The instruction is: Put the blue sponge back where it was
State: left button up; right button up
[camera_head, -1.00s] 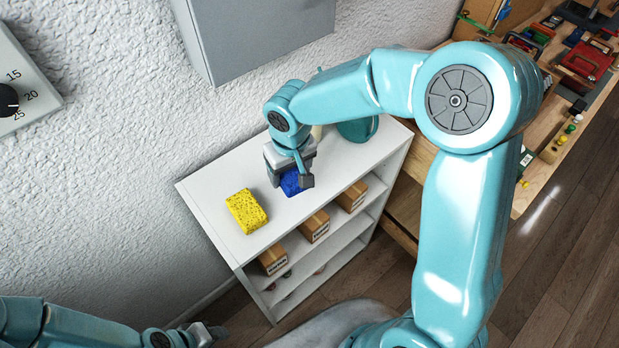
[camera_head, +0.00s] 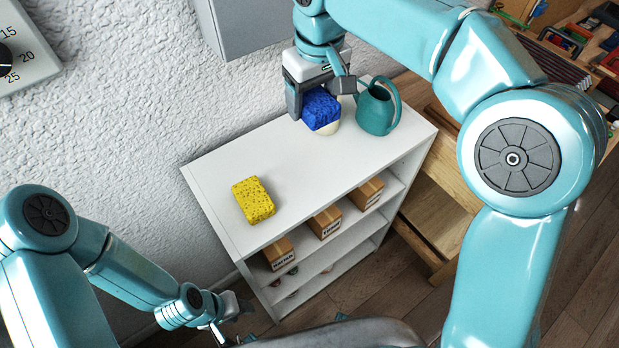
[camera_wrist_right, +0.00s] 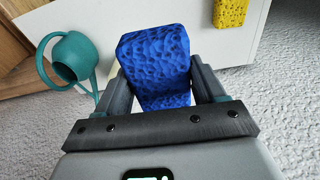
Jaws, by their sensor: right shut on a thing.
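The blue sponge (camera_head: 321,109) is between the fingers of my right gripper (camera_head: 320,98), which is shut on it. In the head view it is at the far end of the white shelf top (camera_head: 285,163), in front of a pale round object (camera_head: 329,129) that it partly hides. It looks lifted above the top. In the right wrist view the blue sponge (camera_wrist_right: 156,65) sits between both fingers. My left gripper (camera_head: 228,322) is low at the bottom left, away from the shelf; its jaws are too small to read.
A yellow sponge (camera_head: 253,200) lies on the shelf top nearer the front. A teal watering can (camera_head: 377,108) stands just right of the blue sponge. Boxes (camera_head: 326,222) sit on the level below. The middle of the top is clear. A grey wall cabinet (camera_head: 250,24) hangs above.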

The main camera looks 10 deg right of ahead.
jog(key=shift+s+a+f+n+b, duration=0.25)
jog(key=shift+a+n+b, duration=0.05)
jog(key=shift+a, duration=0.25)
jog(key=b, duration=0.1)
send_over(307, 172)
notch_tip(307, 172, down, 14)
jog(key=shift+s+r, duration=0.1)
jog(key=shift+s, duration=0.05)
notch_tip(307, 172, down, 4)
jog(key=shift+s+f, duration=0.1)
jog(key=shift+f, duration=0.15)
jog(key=shift+f, duration=0.2)
jog(key=o, duration=1.1)
